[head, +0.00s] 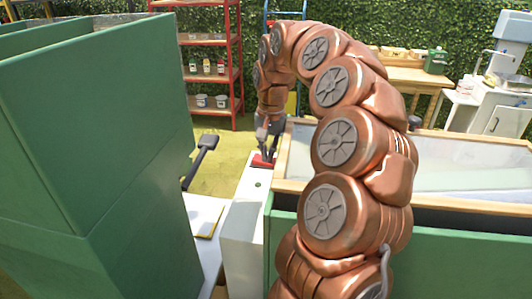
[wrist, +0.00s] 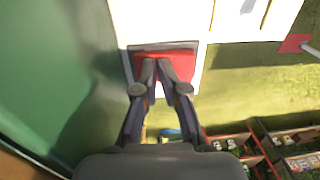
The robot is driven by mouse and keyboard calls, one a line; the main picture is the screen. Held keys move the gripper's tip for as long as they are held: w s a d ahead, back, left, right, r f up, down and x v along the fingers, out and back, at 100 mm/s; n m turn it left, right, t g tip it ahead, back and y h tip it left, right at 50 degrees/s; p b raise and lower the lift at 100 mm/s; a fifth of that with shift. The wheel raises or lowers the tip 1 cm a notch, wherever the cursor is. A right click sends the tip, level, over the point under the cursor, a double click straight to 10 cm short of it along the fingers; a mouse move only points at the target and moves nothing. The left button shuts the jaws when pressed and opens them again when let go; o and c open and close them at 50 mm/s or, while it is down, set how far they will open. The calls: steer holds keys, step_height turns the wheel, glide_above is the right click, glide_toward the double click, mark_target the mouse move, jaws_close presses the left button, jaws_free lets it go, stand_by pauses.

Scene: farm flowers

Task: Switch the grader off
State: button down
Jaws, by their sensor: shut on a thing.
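The grader seems to be the white-topped machine (head: 240,218) in the middle of the head view; its white body also shows at the top of the wrist view (wrist: 160,20). A red switch (head: 262,161) in a grey frame sits at its far end. The red switch shows as a red block in the wrist view (wrist: 181,62). My gripper (head: 264,150) points down at it. In the wrist view my gripper's fingertips (wrist: 156,64) are drawn close together on the red part, which they partly cover. The switch's setting cannot be read.
Tall green bins (head: 95,150) stand close on the left. A wood-framed tray (head: 430,180) lies right, behind my arm. A red shelf (head: 210,60) stands at the back. Green floor between is open.

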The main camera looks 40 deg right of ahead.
steer(key=r, duration=0.1)
steer(key=r+p, duration=0.1)
steer(key=r, duration=0.2)
steer(key=shift+s+d, duration=0.2)
steer(key=shift+s, duration=0.15)
steer(key=shift+s+d+r, duration=0.1)
steer(key=shift+d+r, duration=0.05)
steer(key=shift+r, duration=0.15)
step_height(320, 180, up, 9)
steer(key=shift+s+d+r+p, duration=0.15)
steer(key=shift+s+d+p, duration=0.25)
steer(key=shift+s+p, duration=0.05)
